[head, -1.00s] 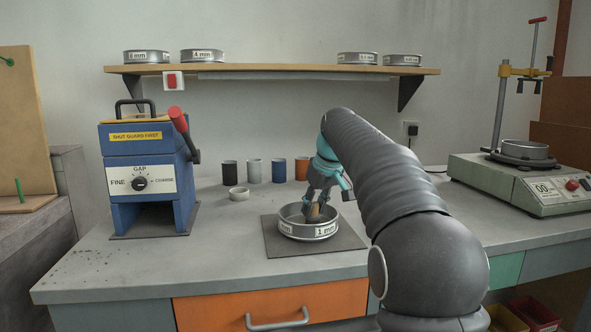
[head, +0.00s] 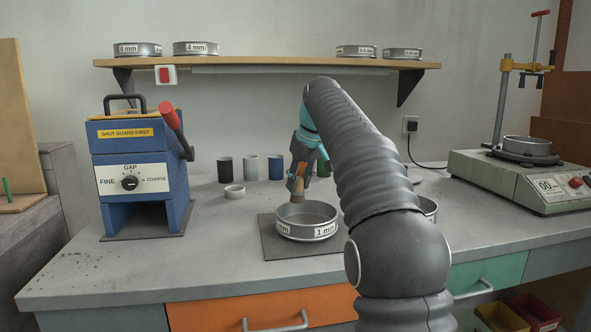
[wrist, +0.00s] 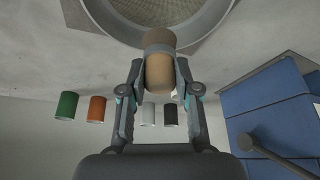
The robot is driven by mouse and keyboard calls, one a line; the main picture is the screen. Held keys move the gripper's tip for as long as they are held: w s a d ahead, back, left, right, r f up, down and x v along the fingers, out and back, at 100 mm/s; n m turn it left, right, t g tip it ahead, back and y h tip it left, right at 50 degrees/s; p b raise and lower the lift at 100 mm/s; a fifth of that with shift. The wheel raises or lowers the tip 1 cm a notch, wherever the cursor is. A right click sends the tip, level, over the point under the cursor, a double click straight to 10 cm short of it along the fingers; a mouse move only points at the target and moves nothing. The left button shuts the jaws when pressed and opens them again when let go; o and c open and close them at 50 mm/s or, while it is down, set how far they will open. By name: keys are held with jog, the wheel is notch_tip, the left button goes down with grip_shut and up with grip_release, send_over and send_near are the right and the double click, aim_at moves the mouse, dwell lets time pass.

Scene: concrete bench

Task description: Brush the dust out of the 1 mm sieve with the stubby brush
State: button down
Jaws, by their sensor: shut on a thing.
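The 1 mm sieve (head: 306,233), a round metal pan with a white label, sits on a dark square mat (head: 274,246) on the bench. My gripper (head: 297,185) is shut on the stubby brush (head: 297,198), which has a tan, rounded handle. In the head view the brush is upright at the back left part of the sieve; I cannot tell whether its tip touches the sieve. In the wrist view the brush handle (wrist: 159,72) is between the fingers, with the sieve rim (wrist: 112,27) beyond it. The bristles and any dust are not clearly visible.
A blue machine (head: 142,170) stands left. Several coloured cups (head: 250,168) and a small white ring (head: 235,191) are behind the mat. Another metal pan (head: 429,208) is partly hidden behind my arm. A scale-like device (head: 520,180) stands right. More sieves are on the shelf (head: 260,63).

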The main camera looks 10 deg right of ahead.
jog(key=shift+r, duration=1.6)
